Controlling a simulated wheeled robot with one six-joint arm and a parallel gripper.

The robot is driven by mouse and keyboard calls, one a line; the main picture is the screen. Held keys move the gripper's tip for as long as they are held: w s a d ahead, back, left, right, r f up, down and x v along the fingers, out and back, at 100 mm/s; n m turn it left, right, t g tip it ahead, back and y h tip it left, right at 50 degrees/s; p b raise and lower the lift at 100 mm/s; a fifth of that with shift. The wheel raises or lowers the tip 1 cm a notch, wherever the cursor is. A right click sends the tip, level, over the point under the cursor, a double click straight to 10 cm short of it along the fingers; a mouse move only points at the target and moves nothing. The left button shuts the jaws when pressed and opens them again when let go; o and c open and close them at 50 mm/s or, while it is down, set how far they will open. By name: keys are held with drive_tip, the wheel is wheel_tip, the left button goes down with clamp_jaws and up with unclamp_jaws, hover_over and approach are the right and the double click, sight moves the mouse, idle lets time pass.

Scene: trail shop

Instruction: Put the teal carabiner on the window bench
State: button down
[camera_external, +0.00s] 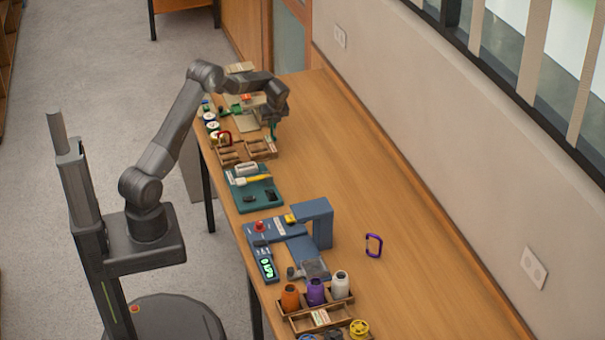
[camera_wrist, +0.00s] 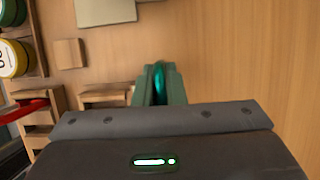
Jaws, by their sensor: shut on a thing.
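My gripper (camera_external: 272,122) is over the far part of the long wooden bench (camera_external: 400,250) that runs along the wall under the window. In the wrist view its green fingers (camera_wrist: 158,82) are shut on the teal carabiner (camera_wrist: 159,74), of which only a narrow strip shows between them. The carabiner also shows as a small teal piece (camera_external: 273,134) below the gripper in the outside view. Whether it touches the bench below I cannot tell.
A wooden compartment tray (camera_external: 262,149) with a red carabiner (camera_external: 223,138) is close to the gripper. Nearer are a teal mat (camera_external: 262,196) with tools, a blue device (camera_external: 313,215), a purple carabiner (camera_external: 373,245) and a bottle rack (camera_external: 305,322). The bench's wall side is mostly clear.

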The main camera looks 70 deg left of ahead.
drive_tip(key=c, duration=1.5)
unclamp_jaws()
drive_tip(key=shift+f, duration=0.1)
drive_tip(key=shift+r, duration=0.25)
drive_tip(key=shift+o, duration=0.5)
drive_tip(key=b+v, duration=0.2)
drive_tip(key=v, duration=1)
